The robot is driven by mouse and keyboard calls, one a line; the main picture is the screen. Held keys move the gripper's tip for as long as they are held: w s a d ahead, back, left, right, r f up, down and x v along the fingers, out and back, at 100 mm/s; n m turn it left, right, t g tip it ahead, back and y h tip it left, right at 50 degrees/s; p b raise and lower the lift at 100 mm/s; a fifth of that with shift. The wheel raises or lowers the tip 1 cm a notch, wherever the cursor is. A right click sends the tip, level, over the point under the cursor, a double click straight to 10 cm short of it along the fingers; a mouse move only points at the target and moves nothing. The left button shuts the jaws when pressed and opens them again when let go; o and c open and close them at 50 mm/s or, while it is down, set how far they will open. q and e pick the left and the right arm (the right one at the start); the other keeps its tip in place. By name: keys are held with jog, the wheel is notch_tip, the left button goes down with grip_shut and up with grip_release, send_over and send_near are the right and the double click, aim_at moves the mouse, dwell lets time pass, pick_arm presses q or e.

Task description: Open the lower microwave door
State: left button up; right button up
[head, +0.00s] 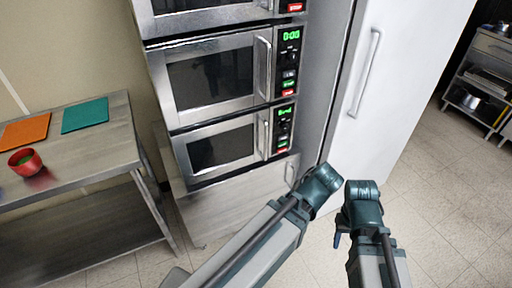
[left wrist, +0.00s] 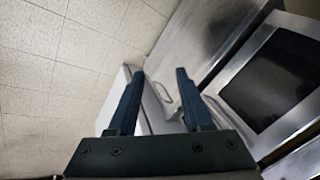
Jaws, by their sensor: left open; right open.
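The lower microwave (head: 222,147) is the lowest of a stack in the head view. Its door is shut, with a dark window and an upright handle (head: 265,137) on its right side. In the left wrist view, my left gripper (left wrist: 158,80) is open, with nothing between its fingers. A microwave front with a dark window (left wrist: 275,82) lies to its right there, apart from the fingers. In the head view my left arm reaches below and right of the lower microwave, and its fingers are hidden. My right gripper (head: 339,239) is open, empty and further right, showing only partly.
Another microwave (head: 215,75) is shut above the lower one. A metal panel (head: 237,200) lies below. A tall white door (head: 395,70) with a long handle stands at the right. A steel table (head: 75,150) holding a red bowl (head: 25,161) stands left. Tiled floor (head: 445,190) is clear at right.

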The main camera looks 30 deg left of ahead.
pick_arm(q)
jog(key=w+a+f+n+t+y+b, duration=0.4)
jog(key=w+a+n+b, duration=0.1)
jog(key=w+a+b, duration=0.3)
jog(key=n+t+y+b, duration=0.35)
jog(key=t+b, duration=0.35)
jog(key=b, duration=0.3)
send_near(267, 138)
jog(key=v, duration=0.2)
jog(key=shift+s+d, duration=0.25)
jog(key=shift+s, duration=0.1)
pick_arm(e)
notch_tip(267, 138, down, 21)
pick_arm(q)
jog(key=x, duration=1.3)
jog(key=shift+w+a+r, duration=0.1)
jog(key=shift+w+a, duration=0.15)
pick_arm(e)
jog(key=shift+r, duration=0.1)
pick_arm(q)
grip_shut()
